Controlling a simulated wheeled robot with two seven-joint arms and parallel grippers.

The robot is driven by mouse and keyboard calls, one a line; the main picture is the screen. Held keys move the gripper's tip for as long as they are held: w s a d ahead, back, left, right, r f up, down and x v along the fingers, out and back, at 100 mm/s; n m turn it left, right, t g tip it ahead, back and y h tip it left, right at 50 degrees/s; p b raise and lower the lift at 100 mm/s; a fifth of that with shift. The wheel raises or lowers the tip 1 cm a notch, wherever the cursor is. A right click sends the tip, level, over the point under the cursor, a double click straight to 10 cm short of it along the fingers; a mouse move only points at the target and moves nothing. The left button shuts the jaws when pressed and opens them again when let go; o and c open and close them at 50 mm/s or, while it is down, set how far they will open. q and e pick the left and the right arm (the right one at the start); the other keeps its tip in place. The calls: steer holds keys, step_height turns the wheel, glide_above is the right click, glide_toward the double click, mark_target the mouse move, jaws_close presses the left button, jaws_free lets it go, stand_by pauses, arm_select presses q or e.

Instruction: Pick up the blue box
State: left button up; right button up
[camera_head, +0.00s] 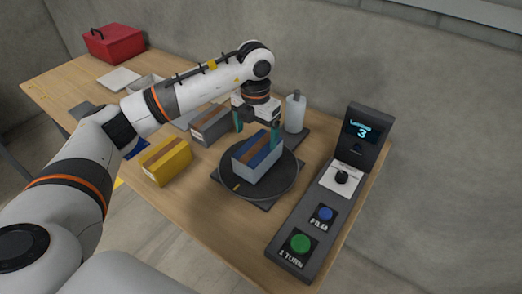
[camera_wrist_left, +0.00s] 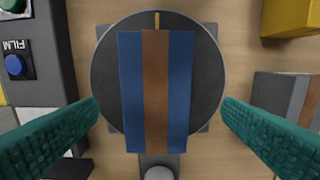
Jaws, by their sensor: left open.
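The blue box (camera_head: 258,158) has a brown stripe along its top and light grey-blue sides. It rests on a round dark turntable (camera_head: 227,184). In the left wrist view the blue box (camera_wrist_left: 130,95) lies below the camera, centred between the fingers, on the turntable (camera_wrist_left: 107,70). My left gripper (camera_head: 257,132) is open with teal fingers, above the box. In the left wrist view the left gripper (camera_wrist_left: 160,128) has one finger on each side of the box, with gaps showing. Whether the fingertips reach down beside the box cannot be told. My right gripper is not in view.
A yellow box (camera_head: 167,163) and a grey box (camera_head: 210,125) stand left of the turntable. A white bottle (camera_head: 295,113) stands behind it. A control panel (camera_head: 320,208) with green and blue buttons is at right, its display reading 3. A red case (camera_head: 114,43) sits far left.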

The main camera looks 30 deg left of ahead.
mark_target(257, 146)
arm_select(q)
step_height(257, 146, down, 3)
steer(key=shift+s+f, duration=0.15)
steer(key=shift+f, duration=0.05)
steer(key=shift+d+f+p, duration=0.1)
steer(key=shift+f+p, duration=0.3)
steer(key=shift+f, duration=0.25)
steer(key=f, duration=0.1)
steer(key=f+p, duration=0.1)
steer(key=f, duration=0.1)
steer(key=shift+w+d+f, duration=0.1)
steer(key=shift+w+f, duration=0.1)
steer(key=shift+f, duration=0.45)
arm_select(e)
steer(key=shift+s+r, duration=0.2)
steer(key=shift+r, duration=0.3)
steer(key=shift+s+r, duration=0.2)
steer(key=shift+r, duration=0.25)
arm_select(q)
steer(key=shift+c, duration=0.3)
steer(key=shift+w+r, duration=0.1)
steer(key=c, duration=1.4)
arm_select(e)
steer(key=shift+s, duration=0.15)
